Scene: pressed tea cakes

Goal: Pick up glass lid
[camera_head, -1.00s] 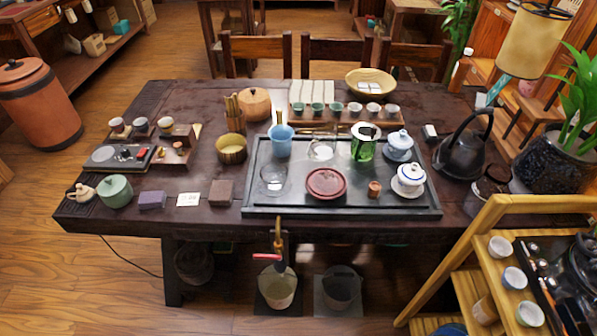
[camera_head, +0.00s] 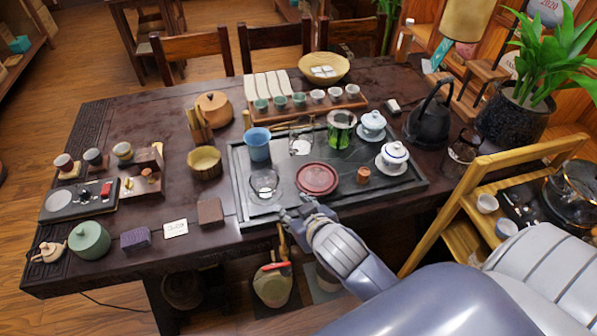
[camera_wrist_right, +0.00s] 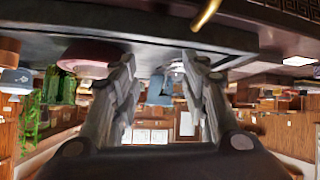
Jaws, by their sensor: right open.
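A small clear glass piece (camera_head: 264,184) sits on the dark tea tray (camera_head: 235,170), left of a round red dish (camera_head: 317,179). A second clear glass piece (camera_head: 301,141) stands further back on the tray. I cannot tell for sure which of them is the glass lid. My right gripper (camera_head: 291,211) is at the tray's front edge, just in front of the nearer glass piece and the red dish. It is open and appears empty; in the right wrist view its fingers (camera_wrist_right: 160,66) stand apart, with the tray edge (camera_wrist_right: 140,38) above them. My left gripper is not in view.
A blue cup (camera_head: 257,145), a glass with green contents (camera_head: 341,130), a lidded white cup (camera_head: 394,157) and a small brown cup (camera_head: 363,174) stand on the tray. Small boxes and a green jar (camera_head: 89,241) are at the left. A wooden stand (camera_head: 480,195) is at the right.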

